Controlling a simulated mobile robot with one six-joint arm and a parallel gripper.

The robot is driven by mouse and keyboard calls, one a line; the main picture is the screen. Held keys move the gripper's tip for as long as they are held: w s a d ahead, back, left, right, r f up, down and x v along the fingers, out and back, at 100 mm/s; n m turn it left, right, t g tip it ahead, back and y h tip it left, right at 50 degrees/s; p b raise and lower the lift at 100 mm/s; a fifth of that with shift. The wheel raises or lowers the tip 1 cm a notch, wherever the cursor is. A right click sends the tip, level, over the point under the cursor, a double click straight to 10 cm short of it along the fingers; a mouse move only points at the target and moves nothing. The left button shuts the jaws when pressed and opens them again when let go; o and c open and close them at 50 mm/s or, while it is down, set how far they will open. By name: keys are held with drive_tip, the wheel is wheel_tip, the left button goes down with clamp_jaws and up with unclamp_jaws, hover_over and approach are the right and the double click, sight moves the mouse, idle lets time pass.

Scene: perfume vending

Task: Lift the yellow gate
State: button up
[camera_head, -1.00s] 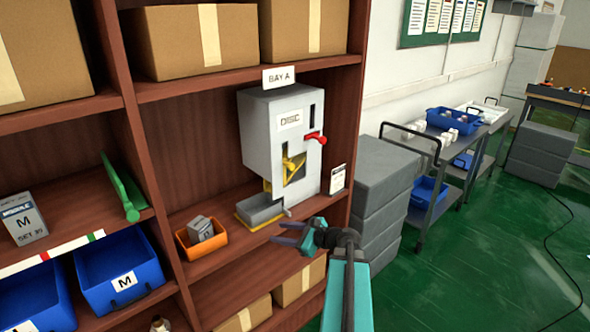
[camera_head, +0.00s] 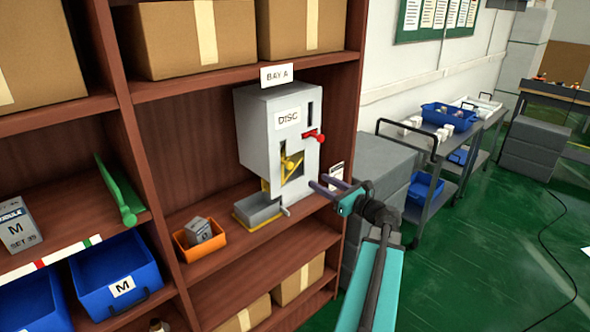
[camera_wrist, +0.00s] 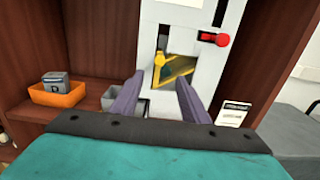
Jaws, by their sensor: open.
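The grey dispenser (camera_head: 272,133), labelled "DISC", stands on the shelf under the "BAY A" sign. The yellow gate (camera_head: 291,166) shows in the opening in its front, with a small yellow knob on it. The gate also shows in the wrist view (camera_wrist: 172,70), above and between my fingers. My gripper (camera_head: 318,184) is open and empty, in front of the dispenser's lower right side. In the wrist view my gripper (camera_wrist: 160,84) points at the dispenser front, its fingers apart and just below the gate. I cannot tell how far the fingertips are from the gate.
A red lever (camera_head: 314,136) sticks out at the dispenser's upper right. A grey tray (camera_head: 258,210) sits below it. An orange bin (camera_head: 190,252) with a grey box stands to the left. A small white card (camera_head: 336,172) stands at the right, near the shelf's side wall.

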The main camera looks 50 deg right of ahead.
sight(291, 166)
drive_tip(key=w+p, duration=0.1)
drive_tip(key=w, duration=0.3)
drive_tip(key=w+p, duration=0.2)
drive_tip(key=w, duration=0.3)
drive_tip(key=w+d+p, duration=0.1)
drive_tip(key=w, duration=0.3)
drive_tip(key=shift+w, duration=0.4)
clamp_jaws()
